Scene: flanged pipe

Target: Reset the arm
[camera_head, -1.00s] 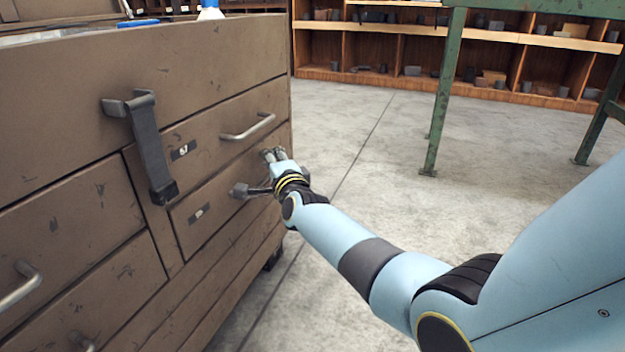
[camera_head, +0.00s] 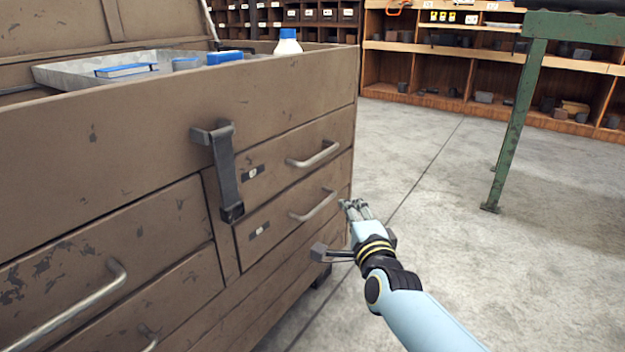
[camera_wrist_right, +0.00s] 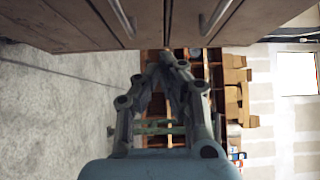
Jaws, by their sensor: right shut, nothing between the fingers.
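My right gripper (camera_head: 353,207) is at the right front edge of the brown tool chest (camera_head: 120,120), beside the lower right drawer's handle (camera_head: 314,205) and apart from it. In the right wrist view the gripper (camera_wrist_right: 165,58) has its fingers drawn together at the tips with nothing between them. Drawer fronts with metal handles show above it there. My right arm (camera_head: 420,318) comes in from the lower right in the head view. My left gripper is not in view.
A grey tray (camera_head: 75,76) with blue items and a white bottle with a blue cap (camera_head: 288,42) are in the open chest top. A black latch (camera_head: 226,172) hangs on the front. A green table (camera_head: 520,110) stands right, wooden shelves (camera_head: 440,75) behind. The floor between is clear.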

